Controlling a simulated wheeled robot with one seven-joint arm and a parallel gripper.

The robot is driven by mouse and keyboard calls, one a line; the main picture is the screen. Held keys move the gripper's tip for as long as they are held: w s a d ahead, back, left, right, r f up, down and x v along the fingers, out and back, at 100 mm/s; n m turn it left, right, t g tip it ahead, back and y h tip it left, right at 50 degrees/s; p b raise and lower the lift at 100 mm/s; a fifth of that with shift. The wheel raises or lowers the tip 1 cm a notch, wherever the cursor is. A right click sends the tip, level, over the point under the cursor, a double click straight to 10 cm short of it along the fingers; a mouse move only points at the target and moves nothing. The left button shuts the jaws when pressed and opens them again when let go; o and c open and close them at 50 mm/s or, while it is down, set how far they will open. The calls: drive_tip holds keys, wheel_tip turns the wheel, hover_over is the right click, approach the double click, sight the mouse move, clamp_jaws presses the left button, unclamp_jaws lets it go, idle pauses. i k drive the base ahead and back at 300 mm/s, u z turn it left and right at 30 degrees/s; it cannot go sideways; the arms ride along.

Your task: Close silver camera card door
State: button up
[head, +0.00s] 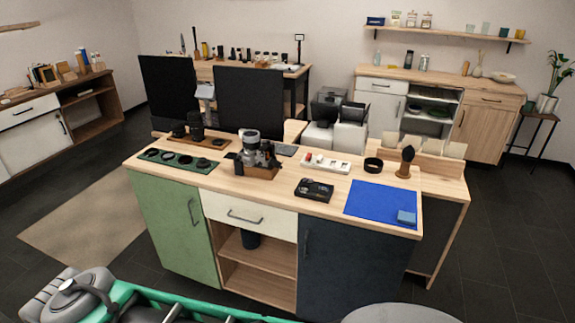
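A camera with a silver top and dark body (250,138) sits on a small wooden block (257,173) on the wooden worktop (290,191), left of its middle. The camera is small in the head view, and I cannot make out its card door or whether that door is open. Grey and green parts of my own body show along the bottom edge, well short of the worktop. My gripper is not in view.
Left of the camera are a green mat (178,163) with round dark items and a tray of lenses (197,130). Right of it are a black box (314,189), a power strip (327,163), a brush (406,160) and a blue mat (380,204). Floor shows around the cabinet.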

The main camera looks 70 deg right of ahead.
sight(273, 162)
drive_tip(key=z, duration=0.65)
drive_tip(key=i, duration=0.7)
drive_tip(key=z, duration=0.75)
drive_tip(key=i, duration=0.55)
